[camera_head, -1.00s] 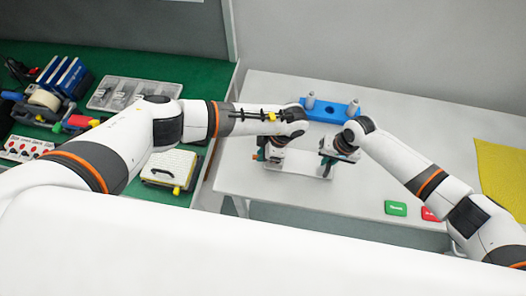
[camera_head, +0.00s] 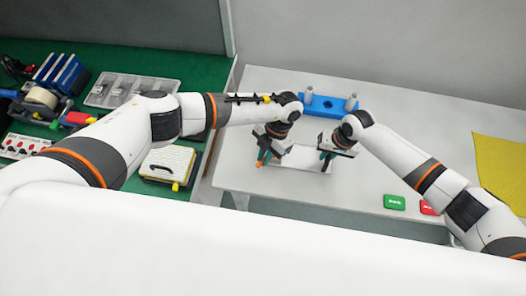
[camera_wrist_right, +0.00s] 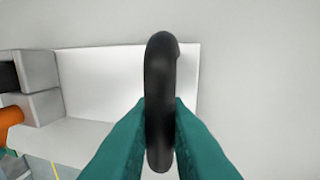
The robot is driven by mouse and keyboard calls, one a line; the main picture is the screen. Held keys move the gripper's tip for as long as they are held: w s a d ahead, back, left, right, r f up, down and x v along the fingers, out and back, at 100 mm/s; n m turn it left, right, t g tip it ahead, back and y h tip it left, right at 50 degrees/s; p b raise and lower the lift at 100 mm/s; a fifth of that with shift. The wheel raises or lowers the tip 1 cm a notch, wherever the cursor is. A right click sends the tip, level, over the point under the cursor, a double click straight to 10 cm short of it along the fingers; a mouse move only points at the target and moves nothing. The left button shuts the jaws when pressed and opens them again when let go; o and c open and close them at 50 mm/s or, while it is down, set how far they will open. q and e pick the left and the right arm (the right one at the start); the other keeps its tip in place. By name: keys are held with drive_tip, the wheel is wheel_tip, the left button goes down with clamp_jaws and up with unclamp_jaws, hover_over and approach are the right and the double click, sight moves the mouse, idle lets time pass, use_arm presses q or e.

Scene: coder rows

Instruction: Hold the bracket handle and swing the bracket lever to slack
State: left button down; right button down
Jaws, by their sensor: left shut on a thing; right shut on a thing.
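The bracket shows as a white plate (camera_head: 303,160) on the light table, and in the right wrist view it is a pale plate (camera_wrist_right: 110,80) with grey blocks at its left. My right gripper (camera_head: 326,157) is shut on the black bracket handle (camera_wrist_right: 160,80), with its teal fingers on either side of it. The orange bracket lever (camera_wrist_right: 10,117) is at the left edge of the right wrist view, partly cut off. My left gripper (camera_head: 264,155) is tilted at the bracket's left end, shut on the lever; its fingers partly hide it.
A blue block with grey posts (camera_head: 328,106) stands behind the bracket. The green bench (camera_head: 120,62) at the left holds several items.

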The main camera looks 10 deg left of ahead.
use_arm(q)
drive_tip(key=n, duration=0.1)
drive_tip(key=d+n+h, duration=0.1)
drive_tip(key=n, duration=0.1)
drive_tip(key=shift+s+n+g, duration=0.2)
drive_tip(key=shift+n+g, duration=0.1)
drive_tip(key=shift+s+d+n+h, duration=0.1)
drive_tip(key=shift+d+n+h, duration=0.3)
drive_tip(key=shift+n, duration=0.5)
drive_tip(key=shift+d+n+h, duration=0.2)
drive_tip(key=shift+n+h, duration=0.3)
drive_tip(key=shift+n, duration=0.4)
drive_tip(key=c, duration=1.4)
unclamp_jaws()
drive_tip(key=shift+r, duration=0.1)
drive_tip(key=v, duration=1.2)
use_arm(e)
drive_tip(key=c, duration=1.3)
unclamp_jaws()
drive_tip(key=shift+c, duration=0.2)
